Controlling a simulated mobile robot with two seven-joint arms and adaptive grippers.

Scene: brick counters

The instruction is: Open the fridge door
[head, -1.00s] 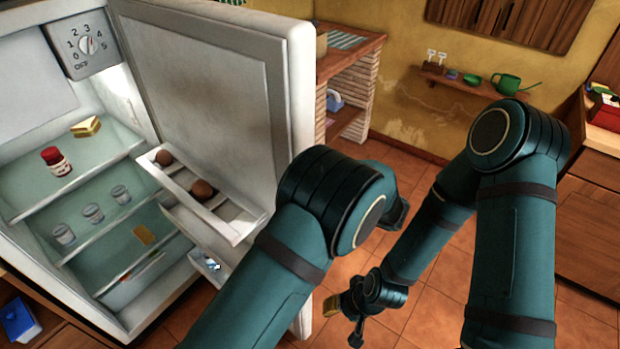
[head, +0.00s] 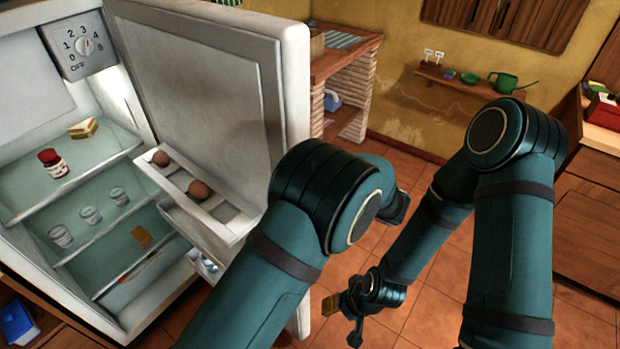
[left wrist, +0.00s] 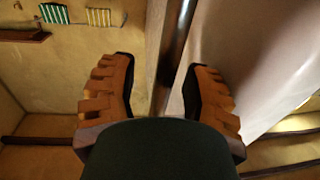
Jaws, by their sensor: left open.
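The white fridge (head: 135,335) stands at the left in the head view. Its door (head: 205,80) is swung wide open, showing the shelves and the door rack (head: 222,222) with two brown eggs. In the left wrist view, my left gripper (left wrist: 158,66) is open, with its brown padded fingers apart. A dark upright bar and the pale door (left wrist: 240,60) show beyond and between them; I cannot tell whether they touch.
A brick-legged counter (head: 350,55) stands behind the door. A wall shelf (head: 450,82) holds a green watering can (head: 512,82). Wooden cabinets (head: 590,225) stand at the right. The tiled floor (head: 420,170) between is clear.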

